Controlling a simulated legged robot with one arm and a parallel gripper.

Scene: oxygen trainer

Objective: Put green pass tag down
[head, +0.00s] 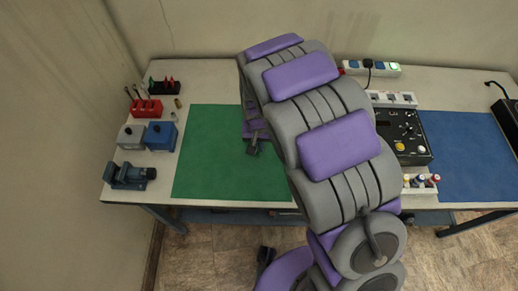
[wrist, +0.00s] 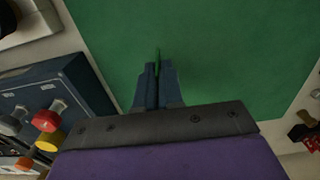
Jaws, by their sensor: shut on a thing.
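My gripper (wrist: 156,85) is shut on the green pass tag (wrist: 157,56), a thin green sliver that sticks out past the fingertips in the wrist view. The fingers hide most of the tag. The gripper is over the green mat (wrist: 225,50). I cannot tell whether the tag touches the mat. In the head view my gripper (head: 252,147) shows dark at the mat's right part (head: 215,160), and the tag cannot be made out there.
A black control panel (head: 410,150) with knobs stands right of my arm, beside a blue mat (head: 460,155). The green mat's left and middle are clear.

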